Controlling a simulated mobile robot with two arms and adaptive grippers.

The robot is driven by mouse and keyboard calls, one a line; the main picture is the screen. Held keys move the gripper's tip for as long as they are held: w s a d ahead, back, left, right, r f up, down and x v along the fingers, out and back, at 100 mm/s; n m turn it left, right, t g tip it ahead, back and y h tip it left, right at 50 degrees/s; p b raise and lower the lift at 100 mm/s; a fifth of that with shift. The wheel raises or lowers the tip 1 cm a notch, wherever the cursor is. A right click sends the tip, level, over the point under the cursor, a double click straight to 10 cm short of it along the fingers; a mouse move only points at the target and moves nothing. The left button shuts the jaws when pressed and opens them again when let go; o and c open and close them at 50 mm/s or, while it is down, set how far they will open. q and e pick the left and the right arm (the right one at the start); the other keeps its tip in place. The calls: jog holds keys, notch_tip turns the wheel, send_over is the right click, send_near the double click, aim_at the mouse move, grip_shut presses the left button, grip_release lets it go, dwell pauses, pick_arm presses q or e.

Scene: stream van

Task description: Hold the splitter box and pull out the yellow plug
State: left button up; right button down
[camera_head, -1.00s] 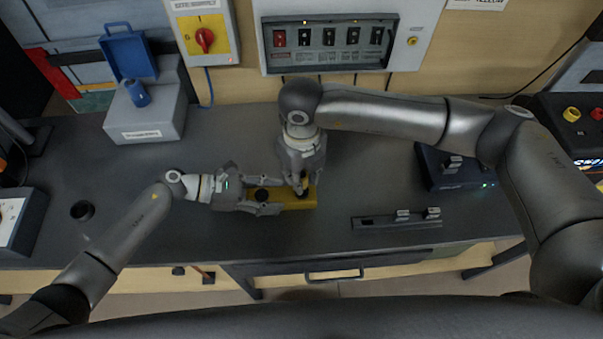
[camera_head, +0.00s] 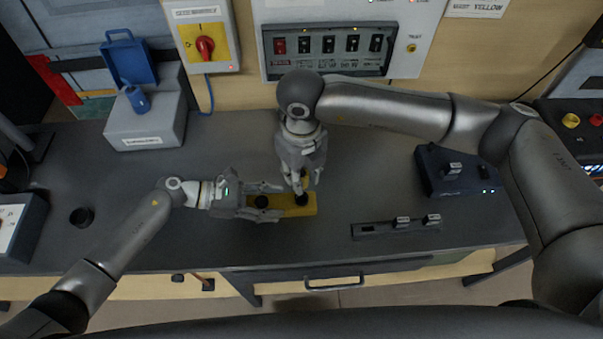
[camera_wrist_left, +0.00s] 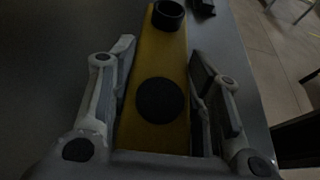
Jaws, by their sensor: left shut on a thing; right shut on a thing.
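The yellow splitter box (camera_head: 283,208) lies flat on the dark bench, with round black sockets on its top. My left gripper (camera_head: 268,201) is shut on it, one finger along each long side. The box also shows in the left wrist view (camera_wrist_left: 155,55), with a flat black disc and, farther along, a raised black ring that looks open. My right gripper (camera_head: 299,188) points down above the box's right end. It is shut on a small yellow piece, seemingly the yellow plug (camera_head: 308,179), just above the black socket there. The fingers hide most of the plug.
A dark slotted strip (camera_head: 370,230) and a dark box with switches (camera_head: 440,178) stand to the right. A breaker panel (camera_head: 325,65) hangs on the wall behind. The bench front edge is close.

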pick_arm(q)
jog(key=o, duration=1.3)
jog(key=v, duration=1.2)
